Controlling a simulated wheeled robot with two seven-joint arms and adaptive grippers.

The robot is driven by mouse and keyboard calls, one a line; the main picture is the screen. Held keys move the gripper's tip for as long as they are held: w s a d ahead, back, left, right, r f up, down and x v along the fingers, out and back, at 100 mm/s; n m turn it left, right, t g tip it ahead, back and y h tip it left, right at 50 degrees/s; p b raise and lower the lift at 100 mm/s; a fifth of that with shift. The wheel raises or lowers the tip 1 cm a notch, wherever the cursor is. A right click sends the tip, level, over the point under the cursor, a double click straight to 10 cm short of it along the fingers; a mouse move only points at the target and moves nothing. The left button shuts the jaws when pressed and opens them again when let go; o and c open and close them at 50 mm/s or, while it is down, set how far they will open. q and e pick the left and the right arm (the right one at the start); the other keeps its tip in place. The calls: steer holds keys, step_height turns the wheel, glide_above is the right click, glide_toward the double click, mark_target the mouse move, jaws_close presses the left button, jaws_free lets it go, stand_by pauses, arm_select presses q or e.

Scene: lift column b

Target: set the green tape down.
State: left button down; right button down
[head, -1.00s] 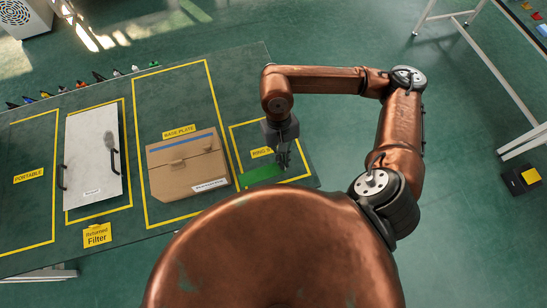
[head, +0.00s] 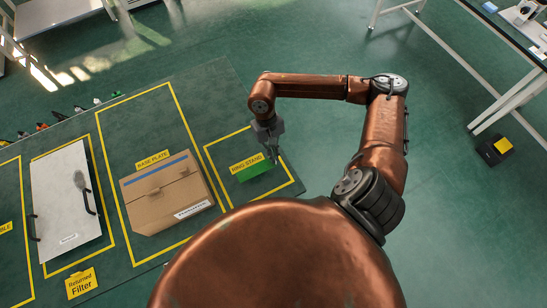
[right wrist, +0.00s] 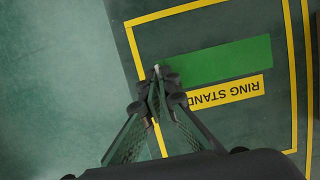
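The green tape (head: 257,171) is a flat green strip over the area labelled RING STAND, just on the near side of that yellow label (head: 247,162). My right gripper (head: 275,157) points down at the strip's right end. In the right wrist view the strip (right wrist: 222,62) runs rightward from the closed fingertips (right wrist: 157,74), which appear shut on its end. I cannot tell whether the strip touches the mat. My left gripper is not in view.
The mat's yellow outline (head: 222,138) surrounds the area. A cardboard box (head: 168,195) stands to its left on BASE PLATE. Farther left lie a white panel with black handles (head: 65,205) and a Returned Filter sign (head: 81,283). Open floor lies to the right.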

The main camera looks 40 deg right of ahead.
steer(key=shift+w+d+f, duration=0.25)
steer(key=shift+f, duration=1.85)
steer(key=shift+d+f, duration=0.1)
steer(key=shift+f, duration=0.05)
steer(key=c, duration=2.2)
jaws_free()
steer(key=shift+o, duration=0.2)
steer(key=a+v, duration=0.1)
steer(key=v, duration=1.1)
steer(key=shift+d+r, duration=0.25)
steer(key=shift+d, duration=0.2)
